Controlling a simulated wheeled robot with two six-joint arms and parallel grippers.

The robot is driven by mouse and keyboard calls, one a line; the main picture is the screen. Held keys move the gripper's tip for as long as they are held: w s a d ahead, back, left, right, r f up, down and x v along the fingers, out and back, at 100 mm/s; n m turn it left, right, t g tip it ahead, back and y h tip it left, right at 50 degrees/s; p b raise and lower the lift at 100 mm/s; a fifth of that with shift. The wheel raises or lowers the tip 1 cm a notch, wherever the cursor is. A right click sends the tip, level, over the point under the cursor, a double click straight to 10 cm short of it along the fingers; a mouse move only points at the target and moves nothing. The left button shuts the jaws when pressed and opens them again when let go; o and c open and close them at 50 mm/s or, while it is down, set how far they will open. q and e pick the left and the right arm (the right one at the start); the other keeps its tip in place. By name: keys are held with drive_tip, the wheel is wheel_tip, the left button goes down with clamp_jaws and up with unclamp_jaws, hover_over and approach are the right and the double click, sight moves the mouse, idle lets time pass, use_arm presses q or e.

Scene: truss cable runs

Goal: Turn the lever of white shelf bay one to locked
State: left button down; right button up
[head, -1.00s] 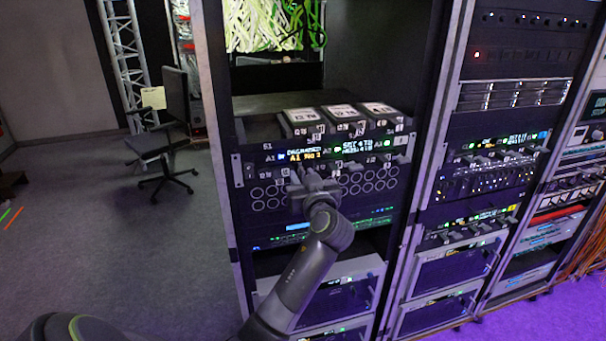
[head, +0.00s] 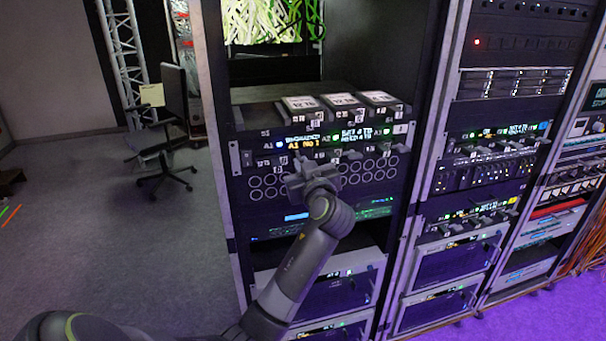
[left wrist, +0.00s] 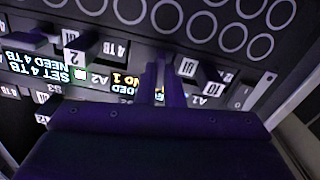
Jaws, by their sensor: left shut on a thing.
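The shelf unit's front panel (head: 375,148) carries small lit displays, one in amber reading about "A1 NO 1", above rows of round holes. My left gripper (head: 301,164) is at this panel, just under the A1 display. In the left wrist view, upside down, my left gripper's fingers (left wrist: 155,78) are close together and shut on a small part that they mostly hide, likely a lever. A dark lever-like piece (left wrist: 212,73) sits beside the fingers, and another (left wrist: 30,40) stands near the label 2. The lever's exact angle cannot be told. My right gripper is not in view.
Three drive trays with white labels (head: 342,99) stand just above the panel. More rack equipment (head: 490,160) fills the right. An office chair (head: 165,150) stands on open floor at the left, clear of the rack.

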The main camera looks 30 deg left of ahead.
use_arm(q)
drive_tip(key=n+b, duration=1.5)
drive_tip(key=b, duration=0.1)
drive_tip(key=shift+s+a+n+b, duration=0.1)
drive_tip(key=shift+a+n+b, duration=0.05)
drive_tip(key=shift+n+b, duration=0.25)
drive_tip(key=shift+n, duration=0.3)
drive_tip(key=c, duration=1.6)
unclamp_jaws()
drive_tip(key=shift+f, duration=0.1)
drive_tip(key=shift+o, duration=0.2)
drive_tip(key=b+v, duration=0.3)
drive_tip(key=v, duration=1.4)
